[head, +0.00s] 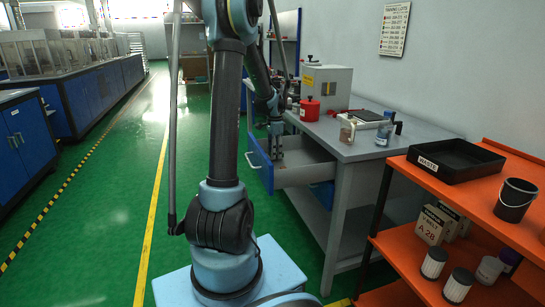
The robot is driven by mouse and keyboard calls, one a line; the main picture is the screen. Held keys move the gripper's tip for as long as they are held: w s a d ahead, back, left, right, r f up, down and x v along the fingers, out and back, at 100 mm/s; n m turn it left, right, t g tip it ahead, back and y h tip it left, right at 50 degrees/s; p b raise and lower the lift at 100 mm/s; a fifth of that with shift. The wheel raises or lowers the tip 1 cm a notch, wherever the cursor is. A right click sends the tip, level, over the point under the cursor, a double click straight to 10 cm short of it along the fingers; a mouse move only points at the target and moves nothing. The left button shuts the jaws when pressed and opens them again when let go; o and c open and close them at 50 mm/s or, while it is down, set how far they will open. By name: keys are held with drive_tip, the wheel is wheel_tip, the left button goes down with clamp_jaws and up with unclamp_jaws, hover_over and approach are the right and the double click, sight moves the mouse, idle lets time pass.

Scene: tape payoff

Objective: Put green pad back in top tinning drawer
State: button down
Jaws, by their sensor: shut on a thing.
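The top drawer (306,176) of the grey bench is pulled open, with its blue front panel (259,165) facing left. My gripper (278,157) points down at the drawer, just behind the front panel and near its top edge. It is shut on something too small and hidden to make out. I cannot see the green pad anywhere in the head view; the drawer's inside is partly hidden by my gripper and the drawer walls.
The grey bench (345,150) holds a red canister (309,110), a grey box (328,84), a jar (347,131) and a blue-labelled bottle (383,134). An orange shelf unit (440,185) with a black waste tray (470,160) stands right. Green floor is open at left.

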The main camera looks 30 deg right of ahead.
drive_tip(key=shift+f, duration=0.8)
drive_tip(key=c, duration=1.1)
unclamp_jaws()
drive_tip(key=shift+f, duration=0.1)
